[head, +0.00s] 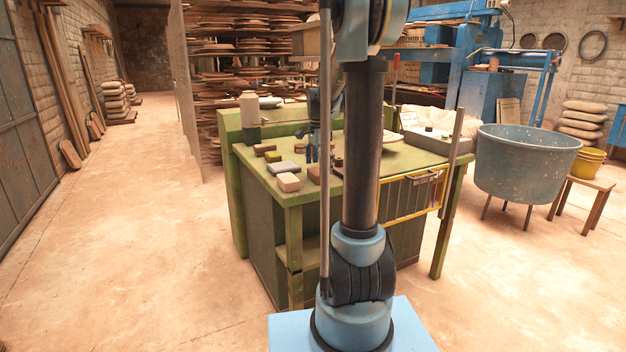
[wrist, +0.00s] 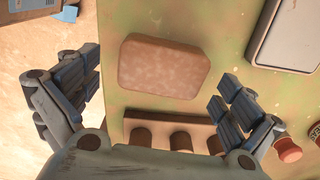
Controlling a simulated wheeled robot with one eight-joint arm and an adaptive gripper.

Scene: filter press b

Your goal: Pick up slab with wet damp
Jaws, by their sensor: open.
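A reddish-brown slab with rounded corners and faint pale mottling (wrist: 165,66) lies flat on the green worktop in the wrist view. The mottling may be damp, but I cannot tell for sure. My gripper (wrist: 155,100) is open and empty above the worktop, its fingers wide apart on the left and right of the slab, not visibly touching it. In the head view, my gripper (head: 312,148) shows small over the green table (head: 350,165), partly behind my arm. Several small blocks lie there, including a pinkish block (head: 288,182) and a grey one (head: 283,168). I cannot match the slab to one.
A brown rack with rounded pegs (wrist: 180,140) lies just below the slab in the wrist view. A pale dark-rimmed panel (wrist: 290,35) is at upper right, and a red-capped item (wrist: 287,150) at lower right. A large tub (head: 525,165) stands right of the table. Floor at left is clear.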

